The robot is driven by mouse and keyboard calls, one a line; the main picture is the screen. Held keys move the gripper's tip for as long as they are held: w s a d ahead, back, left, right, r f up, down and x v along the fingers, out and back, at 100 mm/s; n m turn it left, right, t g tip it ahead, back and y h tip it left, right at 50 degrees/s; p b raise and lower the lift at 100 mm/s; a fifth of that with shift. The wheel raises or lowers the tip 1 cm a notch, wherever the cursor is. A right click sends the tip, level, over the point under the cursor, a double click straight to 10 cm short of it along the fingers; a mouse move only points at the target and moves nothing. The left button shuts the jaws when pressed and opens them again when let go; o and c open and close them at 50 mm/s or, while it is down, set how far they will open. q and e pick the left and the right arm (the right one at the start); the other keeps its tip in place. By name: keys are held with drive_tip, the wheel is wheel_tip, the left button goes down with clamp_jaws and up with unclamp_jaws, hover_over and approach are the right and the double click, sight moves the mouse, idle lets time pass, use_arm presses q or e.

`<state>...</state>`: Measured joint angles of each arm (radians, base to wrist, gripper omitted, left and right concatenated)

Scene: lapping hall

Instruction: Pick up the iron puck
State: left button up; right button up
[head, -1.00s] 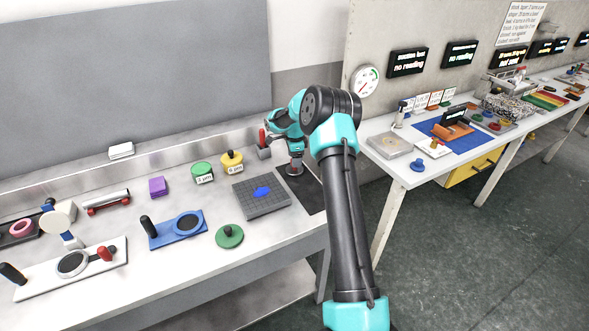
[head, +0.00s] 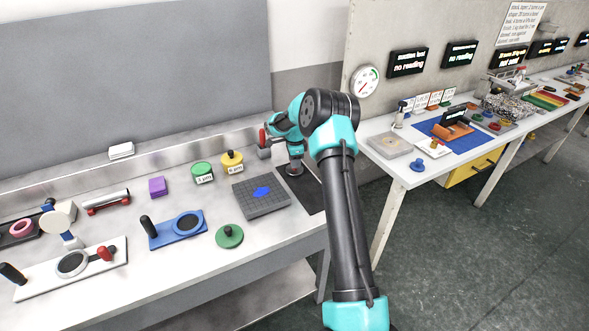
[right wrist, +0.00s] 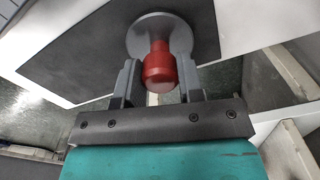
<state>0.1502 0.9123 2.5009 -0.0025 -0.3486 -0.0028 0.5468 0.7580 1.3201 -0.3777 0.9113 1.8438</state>
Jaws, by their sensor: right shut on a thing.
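The iron puck is a grey metal disc with a red knob; it shows in the right wrist view (right wrist: 137,38), lying on a dark mat. My right gripper (right wrist: 160,72) has its two grey fingers on either side of the red knob and is shut on it. In the head view, my right gripper (head: 294,163) points down at the far right end of the bench, over the puck, which the gripper mostly hides. I cannot see a gap under the disc. My left gripper is in neither view.
The dark mat (head: 312,197) lies at the bench's right end. Beside it are a grey gridded block (head: 245,205) with a blue patch, a green knobbed disc (head: 229,237), a yellow knobbed weight (head: 232,161) and a red-handled tool (head: 263,146). A second bench stands right.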

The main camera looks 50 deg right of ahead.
clamp_jaws()
wheel_tip(320, 180, up, 10)
drive_tip(key=shift+r, duration=0.1)
idle(0.6)
